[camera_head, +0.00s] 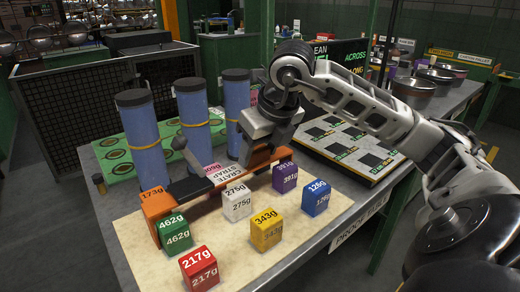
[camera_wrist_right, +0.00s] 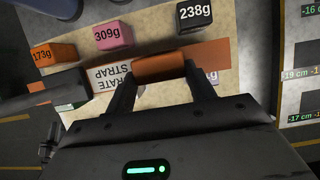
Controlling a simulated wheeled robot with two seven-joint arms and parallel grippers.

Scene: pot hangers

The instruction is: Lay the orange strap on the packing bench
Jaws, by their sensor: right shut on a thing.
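The orange strap (camera_head: 270,157) stretches diagonally over the bench (camera_head: 330,232), behind the front blocks. My right gripper (camera_head: 260,148) is shut on it near its far end. In the right wrist view a rounded orange section of the strap (camera_wrist_right: 158,68) sits between the fingertips, and a flatter orange part shows behind it. A dark buckle-like piece (camera_head: 190,188) with a grey lever is at the strap's left part. I cannot tell how far the held section is above the bench. My left gripper is not in view.
Several weight blocks stand around the strap, including white (camera_head: 237,202), purple (camera_head: 284,177), green (camera_head: 175,231) and pink (camera_wrist_right: 113,34). A panel of dark squares (camera_head: 350,145) is at the right. Bare mat shows at the front right.

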